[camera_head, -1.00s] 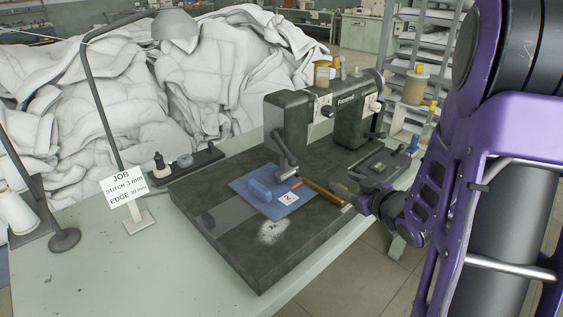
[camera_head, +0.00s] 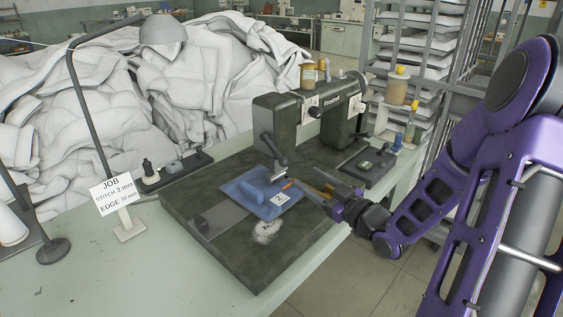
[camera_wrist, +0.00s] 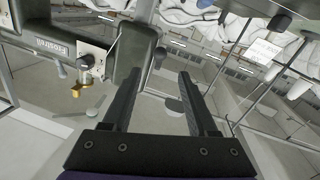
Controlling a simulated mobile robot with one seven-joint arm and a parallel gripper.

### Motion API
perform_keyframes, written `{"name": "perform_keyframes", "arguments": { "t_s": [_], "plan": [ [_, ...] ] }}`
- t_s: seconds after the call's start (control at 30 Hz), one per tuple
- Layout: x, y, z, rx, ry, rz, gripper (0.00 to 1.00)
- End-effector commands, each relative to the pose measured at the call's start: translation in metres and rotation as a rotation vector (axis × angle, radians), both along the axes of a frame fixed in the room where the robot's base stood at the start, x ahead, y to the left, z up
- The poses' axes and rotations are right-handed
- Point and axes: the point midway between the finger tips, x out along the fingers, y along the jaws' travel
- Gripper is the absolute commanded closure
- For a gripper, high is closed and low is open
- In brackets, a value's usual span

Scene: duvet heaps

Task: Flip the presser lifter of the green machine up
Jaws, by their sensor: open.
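The dark green sewing machine (camera_head: 285,120) stands on its dark bed (camera_head: 215,255) on the table in the head view. A grey lever-like part (camera_head: 273,150) hangs below its head over a blue cloth pad (camera_head: 262,198); I cannot tell for sure whether it is the presser lifter. My gripper (camera_head: 322,186) is open and empty, low over the right of the bed, beside the blue pad. In the wrist view my open fingers (camera_wrist: 158,95) have nothing between them. The machine's head (camera_wrist: 40,35) is at the left there, with a brass-coloured knob (camera_wrist: 80,88).
An orange-brown stick (camera_head: 306,190) lies beside the pad, partly hidden by my gripper. A job sign (camera_head: 115,193) and lamp stand (camera_head: 95,120) are left of the machine. White duvets (camera_head: 205,80) heap behind. A spool rack (camera_head: 175,168) sits by the bed.

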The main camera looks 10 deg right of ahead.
Motion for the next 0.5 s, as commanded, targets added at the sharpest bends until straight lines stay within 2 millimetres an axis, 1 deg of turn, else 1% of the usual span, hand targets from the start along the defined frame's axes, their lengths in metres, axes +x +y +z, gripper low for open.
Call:
{"name": "perform_keyframes", "arguments": {
  "t_s": [0.03, 0.3, 0.5],
  "plan": [
    [0.011, 0.006, -0.001, -0.001, -0.001, 0.003, 0.41],
    [0.063, 0.033, -0.001, -0.001, -0.001, 0.003, 0.41],
    [0.091, 0.047, -0.001, 0.000, 0.001, 0.000, 0.41]
  ]
}}
